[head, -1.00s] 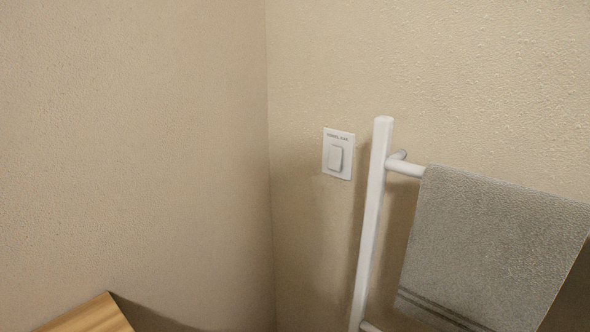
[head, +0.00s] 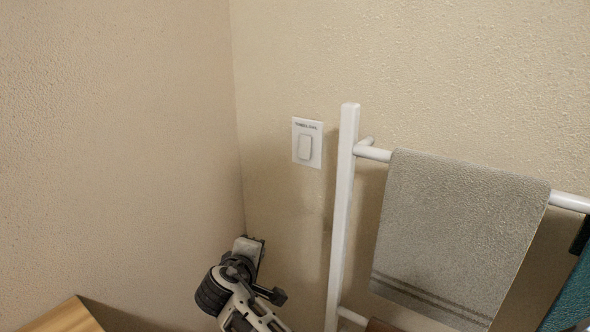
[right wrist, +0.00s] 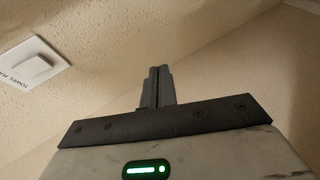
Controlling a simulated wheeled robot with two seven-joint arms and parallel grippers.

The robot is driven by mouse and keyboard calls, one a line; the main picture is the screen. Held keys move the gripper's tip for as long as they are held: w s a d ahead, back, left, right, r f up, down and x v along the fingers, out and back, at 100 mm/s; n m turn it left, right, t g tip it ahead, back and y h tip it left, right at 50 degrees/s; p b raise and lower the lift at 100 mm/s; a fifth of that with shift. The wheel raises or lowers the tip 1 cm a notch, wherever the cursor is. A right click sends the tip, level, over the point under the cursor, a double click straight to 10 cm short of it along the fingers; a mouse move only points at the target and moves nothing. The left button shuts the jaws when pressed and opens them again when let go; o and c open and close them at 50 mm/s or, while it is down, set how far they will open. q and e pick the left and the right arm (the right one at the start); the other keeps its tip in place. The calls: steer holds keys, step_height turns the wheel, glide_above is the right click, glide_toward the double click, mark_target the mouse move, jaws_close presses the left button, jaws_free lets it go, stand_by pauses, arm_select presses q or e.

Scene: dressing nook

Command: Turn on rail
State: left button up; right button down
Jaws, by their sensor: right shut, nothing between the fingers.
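The white wall switch (head: 306,147) sits upright on the beige wall, left of the towel rail, with a small label above its raised rocker. The switch also shows at the upper left of the right wrist view (right wrist: 33,66), where its label partly reads "TOWEL". The white towel rail (head: 341,220) stands against the same wall. My right gripper (head: 254,243) is below and left of the switch, apart from it, near the wall corner. In the right wrist view its two fingers (right wrist: 157,72) are together and empty. My left gripper is not in view.
A grey towel (head: 455,230) hangs on the rail to the right of the switch. A teal cloth (head: 572,300) shows at the right edge. A wooden surface (head: 62,318) is at the lower left. The wall around the switch is clear.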

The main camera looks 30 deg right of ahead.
mark_target(303, 156)
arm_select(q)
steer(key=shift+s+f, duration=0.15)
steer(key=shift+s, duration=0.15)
arm_select(e)
step_height(303, 156, up, 18)
steer(key=w+d+m+g+h, duration=0.1)
steer(key=w+m+g+h, duration=0.1)
steer(key=h, duration=0.4)
steer(key=shift+d+r+m+g, duration=0.2)
steer(key=shift+d+m+g, duration=0.2)
steer(key=shift+m+g, duration=0.1)
steer(key=shift+w, duration=0.1)
